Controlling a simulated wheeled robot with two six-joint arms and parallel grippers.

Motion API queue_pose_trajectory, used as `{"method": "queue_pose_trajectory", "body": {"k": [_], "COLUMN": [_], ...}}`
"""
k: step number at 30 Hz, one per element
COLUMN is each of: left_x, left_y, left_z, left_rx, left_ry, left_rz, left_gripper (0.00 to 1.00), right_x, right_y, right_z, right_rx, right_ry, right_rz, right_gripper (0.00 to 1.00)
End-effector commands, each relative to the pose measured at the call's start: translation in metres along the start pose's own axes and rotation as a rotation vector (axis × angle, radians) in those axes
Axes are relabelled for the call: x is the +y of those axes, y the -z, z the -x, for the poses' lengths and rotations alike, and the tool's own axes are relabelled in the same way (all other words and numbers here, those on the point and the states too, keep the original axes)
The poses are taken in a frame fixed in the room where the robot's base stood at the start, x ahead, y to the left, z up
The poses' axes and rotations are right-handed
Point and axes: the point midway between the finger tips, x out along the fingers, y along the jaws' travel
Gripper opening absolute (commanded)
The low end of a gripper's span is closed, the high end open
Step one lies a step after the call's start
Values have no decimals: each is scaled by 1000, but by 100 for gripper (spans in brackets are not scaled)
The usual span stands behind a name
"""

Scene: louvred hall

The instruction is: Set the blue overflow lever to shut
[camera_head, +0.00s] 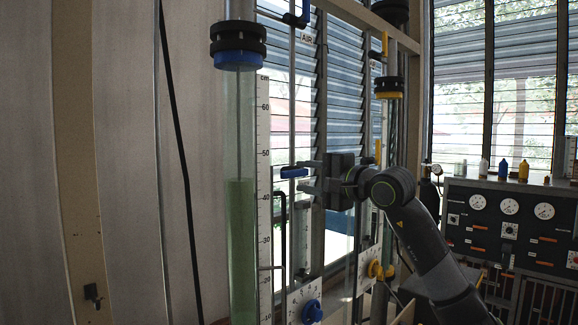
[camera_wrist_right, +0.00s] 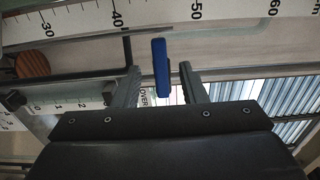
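The blue overflow lever (camera_head: 294,172) is a short bar beside the scaled clear column in the head view, lying roughly level. It also shows in the wrist view as a blue bar (camera_wrist_right: 160,66). My right gripper (camera_head: 307,177) reaches in from the right with its fingers apart. In the wrist view the right gripper (camera_wrist_right: 159,68) has the lever between its fingertips, with a visible gap on each side. A plate reading "OVER" (camera_wrist_right: 150,97) is partly hidden behind the gripper. My left gripper is in neither view.
The clear column (camera_head: 240,150) holds green liquid and has a scale (camera_head: 263,130) along it. Another blue handle (camera_head: 296,18) is above, near an "AIR" label (camera_head: 308,38). A blue knob (camera_head: 311,311) and yellow knob (camera_head: 378,270) sit below. A gauge panel (camera_head: 510,230) stands right.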

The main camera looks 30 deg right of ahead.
Motion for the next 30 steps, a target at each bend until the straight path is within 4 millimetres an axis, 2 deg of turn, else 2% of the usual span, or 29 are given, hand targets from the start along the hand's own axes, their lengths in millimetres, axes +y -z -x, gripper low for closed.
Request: {"method": "queue_pose_trajectory", "body": {"k": [1, 7, 9, 22, 29, 30], "left_x": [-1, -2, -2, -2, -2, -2], "left_y": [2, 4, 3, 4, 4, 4], "left_z": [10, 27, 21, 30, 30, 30], "left_rx": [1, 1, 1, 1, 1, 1], "left_ry": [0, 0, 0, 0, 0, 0], "left_rz": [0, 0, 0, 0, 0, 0], "left_gripper": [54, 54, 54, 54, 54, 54], "right_x": [-4, -4, 0, 0, 0, 0], "right_y": [-1, -1, 0, -1, 0, 0], "right_z": [-8, -36, -33, -50, -51, -51], "right_rx": [-3, -2, 0, -2, -1, -1], "right_ry": [-2, -1, 0, 1, 1, 1], "right_rz": [-5, -4, 0, -3, -1, -1], "right_gripper": [38, 38, 38, 38, 38, 33]}}
